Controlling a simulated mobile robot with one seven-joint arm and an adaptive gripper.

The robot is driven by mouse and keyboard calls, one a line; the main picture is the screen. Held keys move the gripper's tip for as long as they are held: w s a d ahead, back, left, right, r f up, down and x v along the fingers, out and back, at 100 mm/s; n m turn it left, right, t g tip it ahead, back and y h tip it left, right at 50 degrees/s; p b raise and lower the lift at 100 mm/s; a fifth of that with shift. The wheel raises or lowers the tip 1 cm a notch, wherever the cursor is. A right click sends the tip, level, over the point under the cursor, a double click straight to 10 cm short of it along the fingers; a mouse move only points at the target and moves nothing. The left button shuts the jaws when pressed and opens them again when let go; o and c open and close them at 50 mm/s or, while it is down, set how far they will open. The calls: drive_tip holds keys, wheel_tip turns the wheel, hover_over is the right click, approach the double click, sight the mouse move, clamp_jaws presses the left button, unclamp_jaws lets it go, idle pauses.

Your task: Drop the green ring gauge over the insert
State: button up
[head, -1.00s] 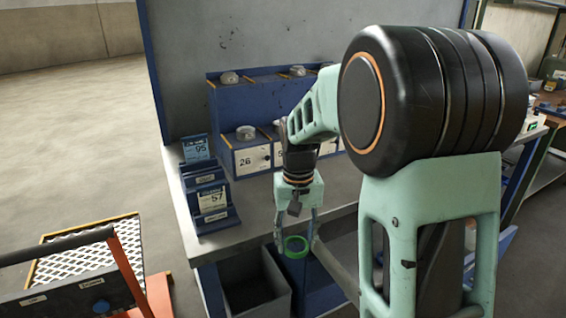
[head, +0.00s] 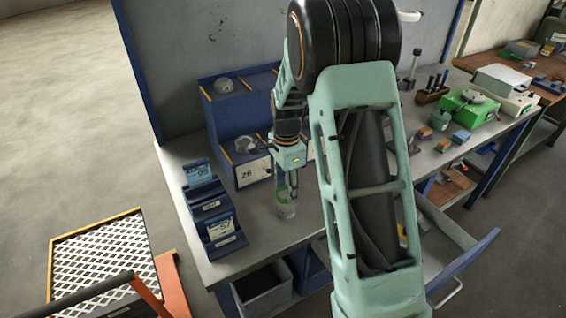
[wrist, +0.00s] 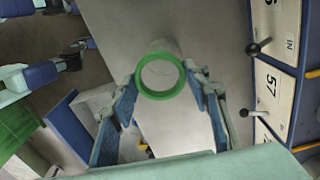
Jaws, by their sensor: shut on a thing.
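The green ring gauge (wrist: 138,78) is held between the two fingertips of my gripper (wrist: 161,76), which is shut on it. In the head view, my gripper (head: 287,186) points down over the bench top. The ring (head: 282,193) is partly hidden between the fingers there. A pale grey cylinder (head: 287,212), which looks like the insert, stands on the bench just below the ring. In the wrist view the cylinder (wrist: 161,46) shows behind the ring's upper edge, off the ring's centre. I cannot tell the height gap between them.
A blue stepped rack (head: 228,118) with silver round pieces and numbered labels stands behind my gripper. Blue card holders (head: 214,222) stand at the bench's left. A grey bin (head: 264,291) sits below the front edge. Green equipment (head: 468,107) is at the right.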

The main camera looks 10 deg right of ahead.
sight(285, 207)
drive_tip(key=shift+w+r+m, duration=0.25)
drive_tip(key=shift+r+m, duration=0.05)
drive_tip(key=shift+w+f, duration=0.15)
drive_tip(key=shift+f, duration=0.1)
drive_tip(key=shift+f+b, duration=1.65)
drive_tip(key=shift+f, duration=1.05)
drive_tip(key=shift+f+b, duration=0.6)
drive_tip(key=shift+f, duration=0.05)
drive_tip(key=o, duration=1)
drive_tip(key=shift+c, duration=0.2)
